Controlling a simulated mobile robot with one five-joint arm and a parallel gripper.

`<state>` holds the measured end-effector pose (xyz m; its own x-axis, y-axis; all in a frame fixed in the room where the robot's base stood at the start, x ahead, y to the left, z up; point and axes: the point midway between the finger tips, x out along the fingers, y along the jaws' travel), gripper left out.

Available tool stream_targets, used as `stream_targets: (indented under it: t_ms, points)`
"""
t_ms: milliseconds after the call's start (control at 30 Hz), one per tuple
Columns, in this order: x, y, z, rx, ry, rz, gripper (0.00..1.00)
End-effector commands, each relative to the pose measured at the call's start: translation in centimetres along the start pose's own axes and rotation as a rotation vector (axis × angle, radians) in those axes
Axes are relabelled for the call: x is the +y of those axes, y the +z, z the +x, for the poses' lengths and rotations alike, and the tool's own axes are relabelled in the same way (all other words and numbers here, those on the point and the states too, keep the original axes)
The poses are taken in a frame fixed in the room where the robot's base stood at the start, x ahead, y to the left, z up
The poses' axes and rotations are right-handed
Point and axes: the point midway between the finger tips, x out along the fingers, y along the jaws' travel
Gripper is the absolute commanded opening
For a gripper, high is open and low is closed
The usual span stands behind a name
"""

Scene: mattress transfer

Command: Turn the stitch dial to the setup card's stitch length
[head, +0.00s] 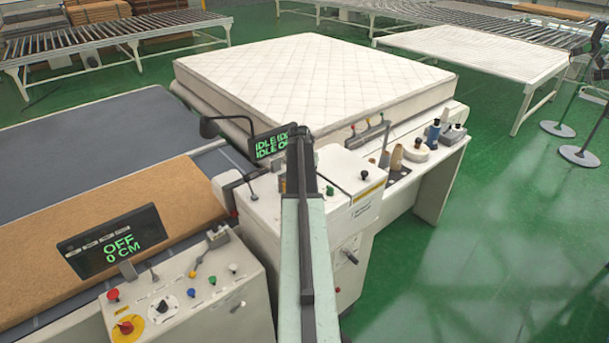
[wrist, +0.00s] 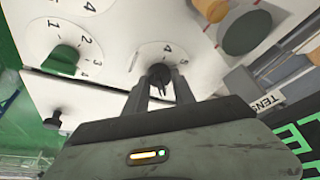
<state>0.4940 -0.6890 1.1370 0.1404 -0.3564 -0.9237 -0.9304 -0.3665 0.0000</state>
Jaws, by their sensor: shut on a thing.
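My gripper (wrist: 160,88) is shut on a small dark dial knob (wrist: 159,72) in the wrist view. The knob sits on a white numbered dial face (wrist: 150,52), where a 4 shows near the knob; the other marks are partly hidden or too small to read. No label shows that names it as the stitch dial. A green knob (wrist: 62,58) stands left of it on another dial numbered 1 to 4. In the head view, my arm hides the gripper and the dial. I cannot make out the setup card's text.
A black knob (wrist: 53,119) and a round grey-green knob (wrist: 245,31) are close to the gripper. In the head view, an IDLE display (head: 268,146) stands beside my arm, and a quilted mattress (head: 310,75) lies behind. Tan cones (head: 396,160) stand on the machine top.

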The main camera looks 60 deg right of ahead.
Motion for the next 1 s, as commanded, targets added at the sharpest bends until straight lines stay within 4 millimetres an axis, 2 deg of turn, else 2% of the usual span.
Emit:
stream_targets:
  t_ms: [133,167,200,233,533,667,767,1000]
  points:
    - [0.0,0.0,0.0,-0.001,0.001,-0.001,0.0]
    - [0.0,0.0,0.0,-0.001,0.0,-0.001,0.33]
    - [0.0,0.0,0.0,-0.001,0.0,-0.001,0.45]
    - [0.0,0.0,0.0,-0.001,0.0,-0.001,0.51]
    - [0.0,0.0,0.0,-0.001,0.0,-0.001,0.51]
    - [0.0,-0.1,-0.8,0.0,0.0,-0.001,0.51]
    - [0.0,-0.1,-2.2,-0.001,0.0,-0.002,0.51]
    - [0.0,-0.2,-6.8,-0.001,0.0,-0.002,0.51]
